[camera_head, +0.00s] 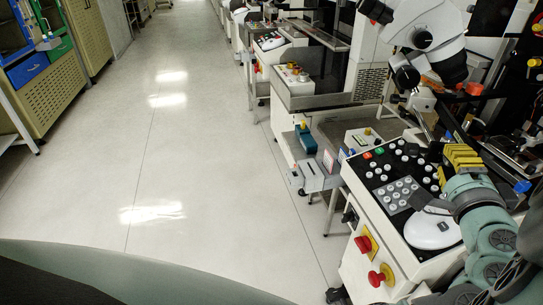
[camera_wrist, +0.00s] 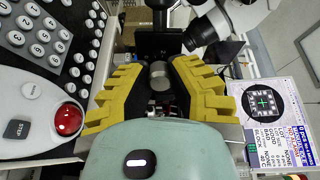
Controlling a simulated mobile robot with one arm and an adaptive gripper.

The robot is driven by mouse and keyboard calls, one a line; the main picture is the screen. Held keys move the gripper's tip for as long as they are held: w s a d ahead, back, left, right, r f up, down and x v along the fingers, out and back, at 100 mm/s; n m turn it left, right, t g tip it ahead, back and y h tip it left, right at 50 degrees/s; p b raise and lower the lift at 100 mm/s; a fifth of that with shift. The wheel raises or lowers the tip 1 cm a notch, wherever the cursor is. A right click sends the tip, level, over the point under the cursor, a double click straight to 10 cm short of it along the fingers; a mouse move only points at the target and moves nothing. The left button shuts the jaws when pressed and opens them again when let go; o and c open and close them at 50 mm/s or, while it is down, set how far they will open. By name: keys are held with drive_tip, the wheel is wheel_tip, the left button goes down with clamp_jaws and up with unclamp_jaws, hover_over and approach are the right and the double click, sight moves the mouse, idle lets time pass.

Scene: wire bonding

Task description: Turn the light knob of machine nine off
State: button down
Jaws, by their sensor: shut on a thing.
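My gripper (camera_wrist: 160,72) has two yellow ribbed fingers, seen from behind in the wrist view. They are shut on a small silver round knob (camera_wrist: 159,83), which sits between the fingertips in front of a dark machine part. In the head view my gripper (camera_head: 460,158) is at the right, just beyond the control panel (camera_head: 350,172) of the nearest machine. The knob is hidden there behind the fingers. No marking on the knob or number on the machine is readable, so its setting cannot be told.
A panel with a grey keypad (camera_wrist: 37,37) and a red button (camera_wrist: 69,119) lies left of the fingers. A microscope (camera_wrist: 222,22) is close above right, and a screen (camera_wrist: 268,115) is at right. The aisle floor (camera_head: 190,150) is clear.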

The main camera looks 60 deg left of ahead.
drive_tip(key=shift+f+n, duration=0.1)
drive_tip(key=shift+n, duration=0.2)
drive_tip(key=c, duration=0.8)
unclamp_jaws()
